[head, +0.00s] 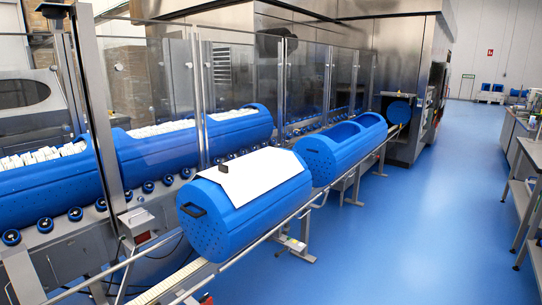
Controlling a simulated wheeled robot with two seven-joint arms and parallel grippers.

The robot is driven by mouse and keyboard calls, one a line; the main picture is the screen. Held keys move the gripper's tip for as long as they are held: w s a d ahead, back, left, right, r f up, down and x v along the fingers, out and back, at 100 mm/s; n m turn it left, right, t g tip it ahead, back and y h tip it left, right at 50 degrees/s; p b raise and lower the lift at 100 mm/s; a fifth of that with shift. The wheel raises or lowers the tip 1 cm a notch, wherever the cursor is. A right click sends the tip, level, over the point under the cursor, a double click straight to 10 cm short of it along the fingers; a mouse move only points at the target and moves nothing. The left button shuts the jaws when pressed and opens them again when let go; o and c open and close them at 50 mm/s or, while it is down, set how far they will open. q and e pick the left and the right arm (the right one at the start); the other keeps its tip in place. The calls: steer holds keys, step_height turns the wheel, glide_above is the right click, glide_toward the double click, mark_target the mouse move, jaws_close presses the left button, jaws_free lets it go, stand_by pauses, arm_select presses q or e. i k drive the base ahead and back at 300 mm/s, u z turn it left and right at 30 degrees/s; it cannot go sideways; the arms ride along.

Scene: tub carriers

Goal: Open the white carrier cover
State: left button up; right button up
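The white cover (258,172) lies over the top opening of the nearest blue carrier (268,215), and it looks shut. A small dark knob (223,168) shows at the cover's left edge. A black handle (192,210) sits on the carrier's near round end. The carrier lies on its side on a rail, and the cover hides its inside. Neither of my grippers shows in the head view.
A second blue carrier (340,155) with open tops stands behind on the same rail (270,235). Blue tubs (55,190) holding white items sit behind clear panels (225,85) at left. The blue floor (425,220) at right is clear, with benches (525,165) at the far right.

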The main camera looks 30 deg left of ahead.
mark_target(245, 178)
steer(key=u, duration=0.35)
steer(key=i, duration=1.4)
steer(key=u, duration=0.95)
